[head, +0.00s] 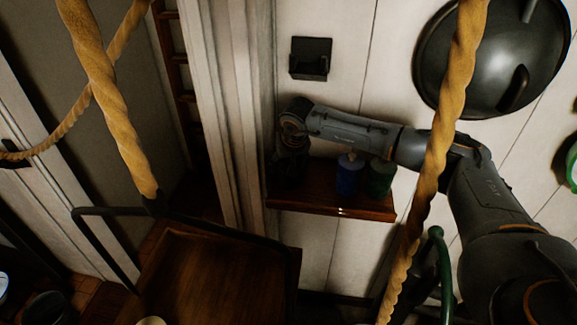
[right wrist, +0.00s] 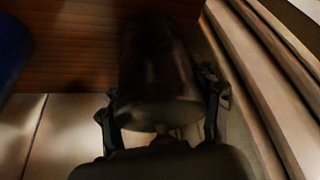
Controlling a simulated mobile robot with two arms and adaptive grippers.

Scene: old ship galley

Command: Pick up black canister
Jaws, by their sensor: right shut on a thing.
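The black canister (right wrist: 158,72) fills the middle of the right wrist view, between the two fingers of my right gripper (right wrist: 162,108). The fingers touch its sides, and the gripper is shut on it. In the head view my right arm reaches in from the right, and its gripper (head: 291,140) points down at the left end of the wooden shelf (head: 340,207). The canister is very dark there and hard to make out from the gripper. Whether its base touches the shelf is not clear. My left gripper is not in view.
A blue canister (head: 349,176) and a green canister (head: 381,178) stand on the shelf to the right. A pale wall post (head: 236,120) rises close to the left. Thick ropes (head: 112,100) hang in front, by a wooden tray (head: 205,275). A black wall holder (head: 311,58) is above.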

